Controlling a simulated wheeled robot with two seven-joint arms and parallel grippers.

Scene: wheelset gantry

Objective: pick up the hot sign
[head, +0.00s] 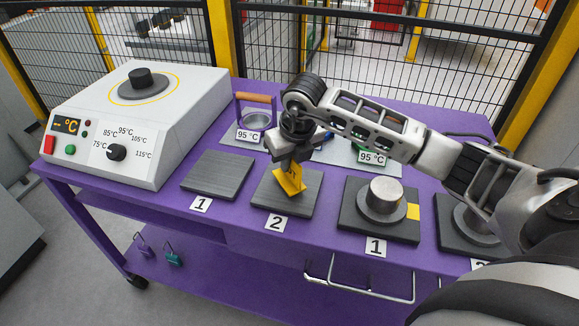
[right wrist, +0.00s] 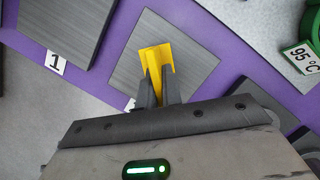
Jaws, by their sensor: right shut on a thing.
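The hot sign is a small folded yellow piece (head: 290,181) in the head view, with dark marks on its face. My right gripper (head: 285,165) is shut on its upper part, from above. The sign is at the grey plate labelled 2 (head: 268,199); I cannot tell whether it touches the plate or hangs just over it. In the right wrist view the yellow sign (right wrist: 157,57) stands between the two dark fingertips (right wrist: 160,88). My left gripper is not in view.
A white heater box (head: 140,110) stands on the purple table (head: 240,235) at the left. An empty grey plate labelled 1 (head: 218,175) lies beside plate 2. Black mesh fencing (head: 280,45) stands behind.

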